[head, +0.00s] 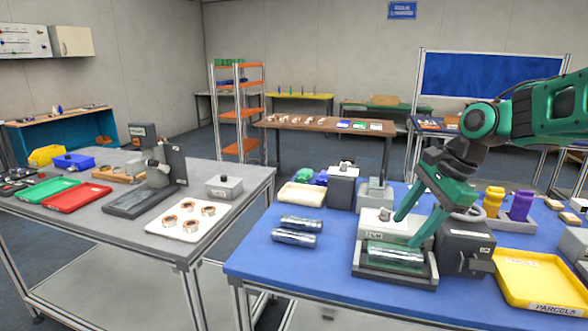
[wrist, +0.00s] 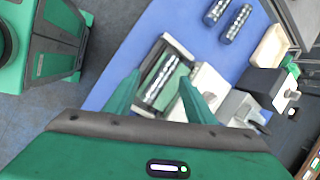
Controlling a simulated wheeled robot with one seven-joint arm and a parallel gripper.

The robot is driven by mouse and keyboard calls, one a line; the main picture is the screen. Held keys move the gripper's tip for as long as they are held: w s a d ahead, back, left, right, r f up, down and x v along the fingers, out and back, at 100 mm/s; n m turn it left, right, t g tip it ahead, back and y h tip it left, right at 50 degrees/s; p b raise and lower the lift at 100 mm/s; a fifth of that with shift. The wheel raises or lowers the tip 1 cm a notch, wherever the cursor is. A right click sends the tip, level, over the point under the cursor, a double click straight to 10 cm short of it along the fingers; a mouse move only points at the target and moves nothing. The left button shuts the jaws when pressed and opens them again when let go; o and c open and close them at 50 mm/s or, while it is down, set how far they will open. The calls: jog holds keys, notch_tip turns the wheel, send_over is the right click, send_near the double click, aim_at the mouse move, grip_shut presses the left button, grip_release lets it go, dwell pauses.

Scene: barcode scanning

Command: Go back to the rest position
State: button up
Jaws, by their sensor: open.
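My green gripper (head: 408,228) is open above the front of the scanning station (head: 395,275) on the blue table. A shiny metal cylinder (head: 395,256) lies in the station's tray, below and between my fingertips. In the wrist view my two green fingers (wrist: 158,88) stand apart, and the cylinder (wrist: 163,84) shows in the tray between them. Nothing is held between the fingers. Whether a fingertip touches the station cannot be told.
Two more metal cylinders (head: 296,231) lie left on the blue table (head: 300,265). A yellow parcels tray (head: 540,281) sits at the right. A grey box (head: 466,248) stands beside the station. The grey table (head: 110,222) at left holds trays and parts.

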jog(key=s+d+f+n+t+h, duration=0.3)
jog(key=s+f+n, duration=0.4)
jog(key=s+n, duration=0.65)
jog(key=s+d+f+m+g, duration=0.2)
jog(key=s+d+m+g, duration=0.2)
jog(key=s+d, duration=0.7)
jog(key=s+g, duration=0.1)
jog(key=s, duration=0.2)
jog(key=shift+d+g+h, duration=0.2)
jog(key=shift+g+h, duration=0.1)
jog(key=shift+w+f, duration=0.1)
jog(key=shift+w, duration=0.1)
jog(key=shift+w+f, duration=0.2)
jog(key=shift+w, duration=0.3)
